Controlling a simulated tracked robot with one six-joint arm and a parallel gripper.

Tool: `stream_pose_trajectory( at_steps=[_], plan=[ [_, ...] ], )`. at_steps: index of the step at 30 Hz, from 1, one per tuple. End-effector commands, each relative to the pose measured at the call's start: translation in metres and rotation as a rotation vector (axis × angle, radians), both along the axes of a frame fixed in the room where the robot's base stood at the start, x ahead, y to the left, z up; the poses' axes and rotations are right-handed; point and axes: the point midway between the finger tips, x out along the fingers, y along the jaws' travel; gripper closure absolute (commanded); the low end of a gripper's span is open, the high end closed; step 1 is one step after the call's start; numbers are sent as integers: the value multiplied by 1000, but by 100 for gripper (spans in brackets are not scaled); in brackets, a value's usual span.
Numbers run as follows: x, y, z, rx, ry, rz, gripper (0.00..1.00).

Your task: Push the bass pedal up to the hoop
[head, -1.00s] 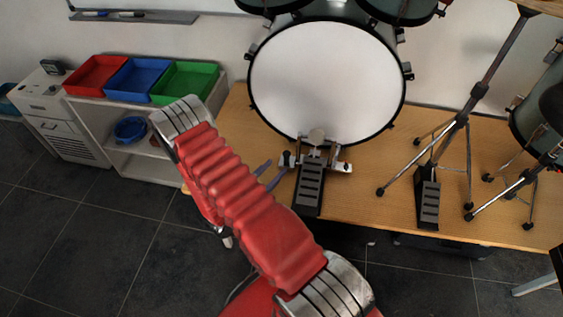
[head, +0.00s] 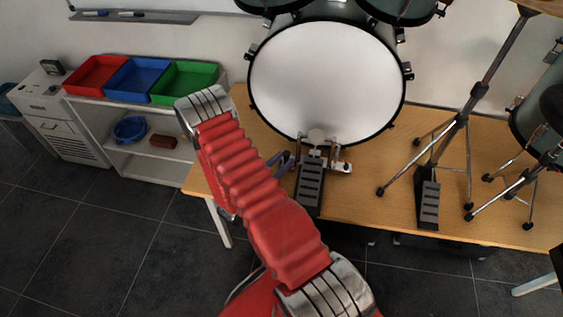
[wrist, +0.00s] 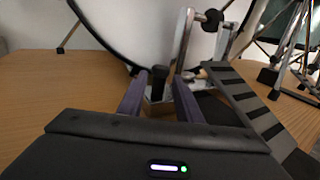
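The bass pedal (head: 311,187) stands on the wooden platform in front of the bass drum, its dark slotted footboard pointing toward me. Its round beater (head: 316,136) is in front of the lower part of the white drum head. The black hoop (head: 252,92) rings the drum head; I cannot tell whether the pedal touches it. My gripper (head: 282,161) is at the pedal's left side. In the wrist view its two purple fingers (wrist: 160,97) are apart, with a dark upright part of the pedal frame showing between or just beyond them. The footboard (wrist: 245,100) is to their right. Contact is unclear.
A second pedal under a hi-hat stand (head: 428,200) and its tripod legs stand to the right. A shelf (head: 150,168) with red, blue and green trays is at left. The platform (head: 365,190) is bare between the pedals.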

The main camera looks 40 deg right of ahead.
Motion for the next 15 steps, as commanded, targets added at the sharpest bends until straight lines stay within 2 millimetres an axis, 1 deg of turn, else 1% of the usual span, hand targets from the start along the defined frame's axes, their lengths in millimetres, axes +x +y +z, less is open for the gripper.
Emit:
stream_pose_trajectory(
  at_steps=[1, 2, 12, 13, 15],
  plan=[
    [0, 0, 0, 0, 0, 0, 72],
    [0, 0, 0, 0, 0, 0, 74],
    [-1, 0, 0, 0, 1, -1, 98],
    [-1, 0, 0, 0, 1, -1, 100],
    [-1, 0, 0, 0, 1, -1, 100]
  ],
)
